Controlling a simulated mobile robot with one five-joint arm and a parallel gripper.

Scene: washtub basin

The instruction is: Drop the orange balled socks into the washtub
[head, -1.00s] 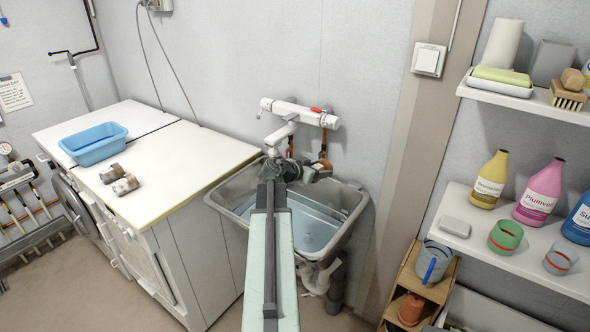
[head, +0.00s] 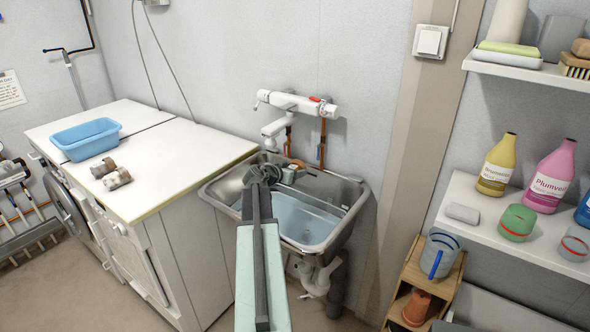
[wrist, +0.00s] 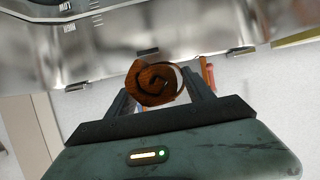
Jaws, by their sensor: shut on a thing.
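The orange balled socks (wrist: 155,82), with a dark spiral on the end, sit between the two fingers of my gripper (head: 291,171) in the wrist view. My gripper is shut on them. In the head view the gripper is over the back part of the steel washtub (head: 353,205), below the tap, and my arm hides most of the socks. The washtub holds a pale bluish surface, and I cannot tell if it is water or a liner. Its shiny metal also shows in the wrist view (wrist: 190,38).
A white tap (head: 297,103) with orange-brown pipes is on the wall close behind the gripper. Shelves with bottles (head: 549,178) stand at right.

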